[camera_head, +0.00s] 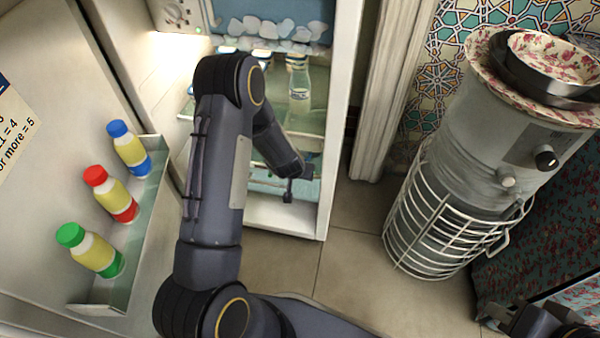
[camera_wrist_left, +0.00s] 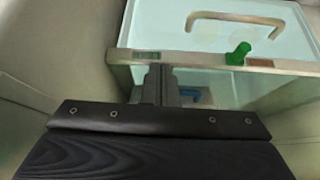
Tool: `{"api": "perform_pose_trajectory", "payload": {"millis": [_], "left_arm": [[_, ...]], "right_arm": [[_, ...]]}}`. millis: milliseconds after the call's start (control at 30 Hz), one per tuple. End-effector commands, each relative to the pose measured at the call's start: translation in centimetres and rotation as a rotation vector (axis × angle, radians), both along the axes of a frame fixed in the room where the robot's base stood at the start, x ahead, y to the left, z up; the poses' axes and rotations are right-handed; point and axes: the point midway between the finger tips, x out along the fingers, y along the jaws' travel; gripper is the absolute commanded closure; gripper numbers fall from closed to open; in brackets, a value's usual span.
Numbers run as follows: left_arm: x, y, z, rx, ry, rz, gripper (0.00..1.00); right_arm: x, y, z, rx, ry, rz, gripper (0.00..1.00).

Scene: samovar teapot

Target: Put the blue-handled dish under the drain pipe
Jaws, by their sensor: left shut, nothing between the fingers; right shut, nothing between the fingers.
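My right gripper (camera_head: 495,316) is shut and partly cut off at the lower right. I cannot make out a drain pipe.
The open fridge door (camera_head: 60,130) carries bottles with blue (camera_head: 130,150), red (camera_head: 110,193) and green (camera_head: 90,250) caps. The tiled floor (camera_head: 360,255) between is clear.

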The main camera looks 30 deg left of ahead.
Motion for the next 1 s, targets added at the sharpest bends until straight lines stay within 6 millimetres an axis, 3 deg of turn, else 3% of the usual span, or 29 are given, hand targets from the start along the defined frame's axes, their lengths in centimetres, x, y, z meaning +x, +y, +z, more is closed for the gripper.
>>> {"api": "perform_pose_trajectory", "payload": {"millis": [300,500,1000], "left_arm": [[-2.6,-0.5,4.8,0.001,0.0,-0.002,1.0],[-4.0,-0.7,7.0,0.0,0.0,0.0,1.0],[-4.5,-0.8,7.4,0.0,0.002,0.0,1.0]], "right_arm": [[0.0,0.0,2.5,0.0,0.0,0.0,1.0],[0.0,0.0,3.5,0.0,0.0,0.0,1.0],[0.0,0.0,3.6,0.0,0.0,0.0,1.0]]}}
